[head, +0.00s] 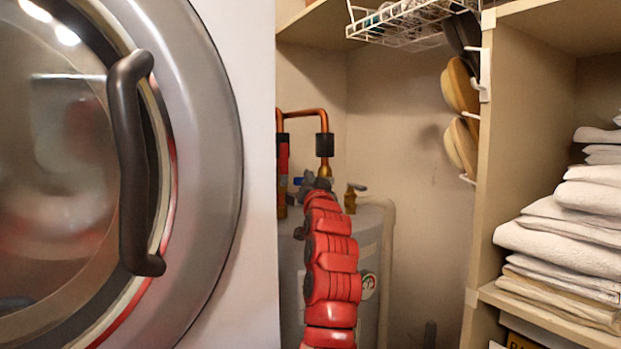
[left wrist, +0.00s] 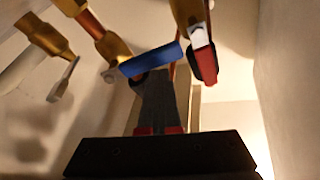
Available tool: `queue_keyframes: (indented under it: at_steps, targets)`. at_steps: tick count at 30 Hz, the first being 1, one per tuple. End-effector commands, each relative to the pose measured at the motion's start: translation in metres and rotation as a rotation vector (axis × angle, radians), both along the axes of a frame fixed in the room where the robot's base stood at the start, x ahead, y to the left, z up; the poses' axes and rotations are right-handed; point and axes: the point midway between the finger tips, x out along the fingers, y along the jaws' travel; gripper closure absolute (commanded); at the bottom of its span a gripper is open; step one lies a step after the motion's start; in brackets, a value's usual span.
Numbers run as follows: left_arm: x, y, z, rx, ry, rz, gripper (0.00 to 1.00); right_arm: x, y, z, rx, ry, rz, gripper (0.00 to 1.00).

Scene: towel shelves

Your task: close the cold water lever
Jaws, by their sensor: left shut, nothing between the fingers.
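The blue lever (left wrist: 150,60), whose colour suggests cold water, sits on a brass valve in the left wrist view. It slants slightly, its right end higher. In the head view only a small blue bit (head: 298,181) shows beside the gripper. My left gripper (head: 320,182) is at the pipes above the tank. In the left wrist view its fingers (left wrist: 155,82) are together and empty, with their tips right at the blue lever; I cannot tell whether they touch it. My right gripper is in neither view.
A red-handled valve (left wrist: 203,62) hangs just right of the blue lever. Another brass valve (left wrist: 62,80) is at left. The grey tank (head: 372,240) stands behind my red arm. A washer door (head: 205,150) is at left, towel shelves (head: 487,180) at right.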

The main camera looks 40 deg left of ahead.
Motion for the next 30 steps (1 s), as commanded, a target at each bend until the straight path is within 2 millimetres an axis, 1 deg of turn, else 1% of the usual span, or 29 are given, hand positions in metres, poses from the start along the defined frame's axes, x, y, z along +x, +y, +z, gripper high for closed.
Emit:
queue_keyframes:
  at_steps: [9,12,14,16,20,21,30]
  targets:
    - [0.000,0.001,-0.001,-0.001,0.002,0.001,1.00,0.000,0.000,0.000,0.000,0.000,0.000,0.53]
    - [0.000,0.000,0.003,-0.001,0.001,0.001,1.00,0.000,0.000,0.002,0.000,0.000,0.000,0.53]
    - [-0.001,0.000,0.009,-0.001,0.001,0.000,1.00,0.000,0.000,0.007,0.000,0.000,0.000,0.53]
    - [-0.002,0.000,0.021,-0.001,-0.001,0.001,1.00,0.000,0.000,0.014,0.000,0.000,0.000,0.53]
    - [-0.007,-0.001,0.053,-0.001,-0.004,0.000,1.00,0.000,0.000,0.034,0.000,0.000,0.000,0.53]
    - [-0.010,-0.007,0.037,0.001,-0.001,0.001,1.00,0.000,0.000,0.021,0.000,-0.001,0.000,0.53]
    - [-0.039,-0.047,0.019,0.004,-0.003,-0.002,1.00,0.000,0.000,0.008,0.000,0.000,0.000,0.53]
